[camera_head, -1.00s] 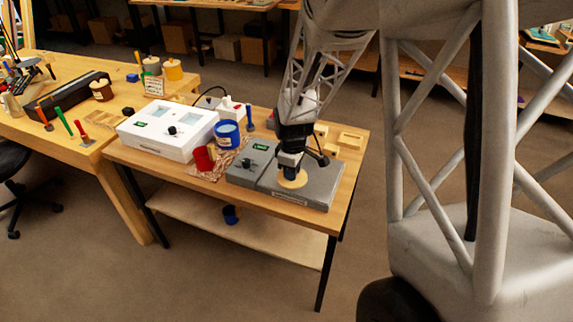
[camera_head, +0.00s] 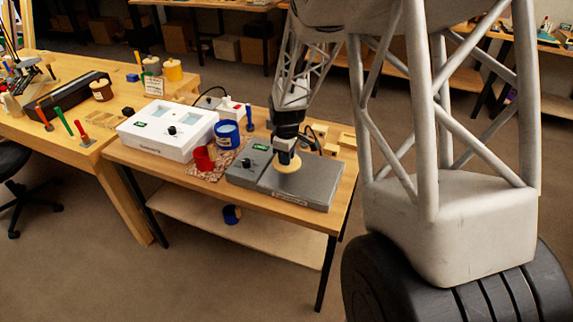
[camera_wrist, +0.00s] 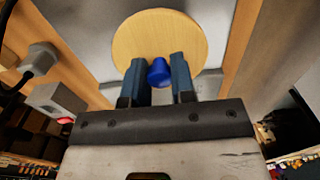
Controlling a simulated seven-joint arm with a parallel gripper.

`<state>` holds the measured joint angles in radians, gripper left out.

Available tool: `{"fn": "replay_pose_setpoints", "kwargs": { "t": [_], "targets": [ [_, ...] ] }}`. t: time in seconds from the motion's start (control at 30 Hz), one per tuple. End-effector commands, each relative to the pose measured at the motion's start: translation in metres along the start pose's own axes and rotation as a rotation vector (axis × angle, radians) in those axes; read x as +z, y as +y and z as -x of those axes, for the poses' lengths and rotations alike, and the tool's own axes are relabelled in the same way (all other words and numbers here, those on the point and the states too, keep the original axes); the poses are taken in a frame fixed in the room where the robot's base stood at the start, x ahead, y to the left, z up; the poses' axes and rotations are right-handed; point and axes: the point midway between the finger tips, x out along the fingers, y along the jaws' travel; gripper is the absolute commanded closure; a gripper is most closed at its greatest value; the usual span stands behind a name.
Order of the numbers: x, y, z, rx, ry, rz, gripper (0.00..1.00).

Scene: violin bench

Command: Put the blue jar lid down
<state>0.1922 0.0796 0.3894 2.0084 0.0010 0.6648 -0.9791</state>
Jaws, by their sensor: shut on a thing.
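The blue jar lid is a pale wooden disc with a blue knob. It shows in the head view (camera_head: 288,163) over the grey flat-topped device (camera_head: 312,185) on the bench, and in the wrist view (camera_wrist: 160,33). My gripper (camera_head: 288,155) points down over it. In the wrist view my gripper (camera_wrist: 160,75) has its two fingers either side of the blue knob, shut on it. I cannot tell whether the disc touches the device's top. A blue jar (camera_head: 226,134) stands left of my gripper, at the back of the bench.
A red cup (camera_head: 204,158) sits on a copper-coloured cloth (camera_head: 208,174). A white box device (camera_head: 165,133) stands on the left. Wooden trays (camera_head: 347,140) lie behind my gripper on the right. The grey device's front right is clear.

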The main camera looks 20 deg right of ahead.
Motion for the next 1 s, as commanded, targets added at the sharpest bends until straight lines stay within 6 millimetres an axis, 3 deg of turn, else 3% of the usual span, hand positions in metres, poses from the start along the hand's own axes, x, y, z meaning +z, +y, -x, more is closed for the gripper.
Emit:
{"fn": "replay_pose_setpoints", "kwargs": {
  "t": [0.47, 0.93, 0.97, 1.0],
  "targets": [
    [0.000, 0.000, -0.034, -0.001, -0.001, 0.000, 1.00],
    [0.000, 0.000, -0.038, 0.000, 0.000, 0.000, 1.00],
    [0.000, 0.000, -0.038, 0.000, 0.000, 0.000, 0.75],
    [0.000, 0.000, -0.038, 0.000, 0.000, 0.000, 0.69]
  ]
}}
